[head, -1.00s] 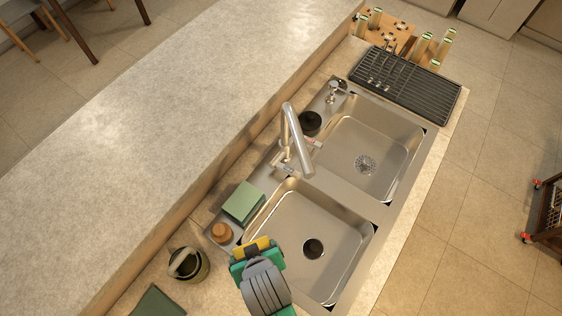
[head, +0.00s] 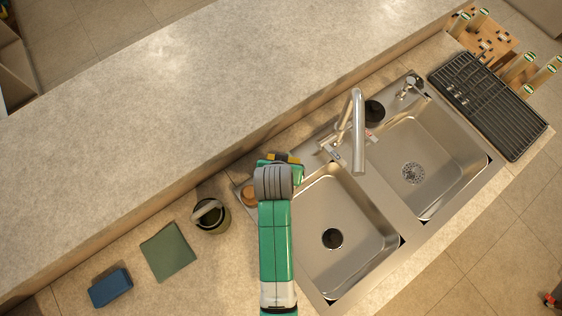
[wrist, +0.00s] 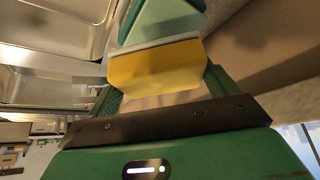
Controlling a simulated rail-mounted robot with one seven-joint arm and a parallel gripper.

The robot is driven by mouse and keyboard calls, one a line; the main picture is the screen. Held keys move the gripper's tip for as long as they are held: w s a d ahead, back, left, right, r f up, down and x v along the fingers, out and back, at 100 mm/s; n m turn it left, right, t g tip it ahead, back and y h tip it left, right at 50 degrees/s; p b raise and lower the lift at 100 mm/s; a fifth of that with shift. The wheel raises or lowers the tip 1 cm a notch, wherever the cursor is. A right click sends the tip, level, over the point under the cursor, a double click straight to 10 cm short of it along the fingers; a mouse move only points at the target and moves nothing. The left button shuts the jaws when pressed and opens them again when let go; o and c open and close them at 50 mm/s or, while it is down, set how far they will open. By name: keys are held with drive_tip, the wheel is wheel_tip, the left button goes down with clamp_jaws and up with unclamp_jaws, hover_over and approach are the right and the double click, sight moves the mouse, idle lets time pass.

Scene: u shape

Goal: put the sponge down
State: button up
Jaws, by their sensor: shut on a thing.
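My gripper (head: 281,159) is over the back left corner of the sink, seen from above with my arm across the left basin's edge. It is shut on a yellow block, the sponge (wrist: 155,66), which sits between the two green fingers in the wrist view. In the head view only a small yellow strip of the sponge (head: 287,157) shows past the wrist. A teal-green block (wrist: 167,18) is just beyond the sponge in the wrist view; whether they touch I cannot tell. My arm hides that block in the head view.
The double sink has a left basin (head: 335,205) and a right basin (head: 425,150), with a tall faucet (head: 357,130) between. A brown round item (head: 249,195), dark pot (head: 211,217), green cloth (head: 168,251) and blue block (head: 111,288) lie left. The raised counter (head: 180,110) is bare.

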drive_tip(key=shift+w+a+f, duration=0.1)
drive_tip(key=shift+w+a, duration=0.1)
drive_tip(key=shift+w, duration=0.45)
drive_tip(key=shift+f, duration=1.8)
drive_tip(key=o, duration=0.8)
drive_tip(key=shift+f, duration=0.1)
drive_tip(key=shift+r, duration=0.25)
drive_tip(key=d+p+v, duration=0.1)
drive_tip(key=v, duration=1)
drive_tip(key=shift+s+a+r, duration=0.25)
drive_tip(key=shift+a+r, duration=0.1)
drive_tip(key=shift+a, duration=0.15)
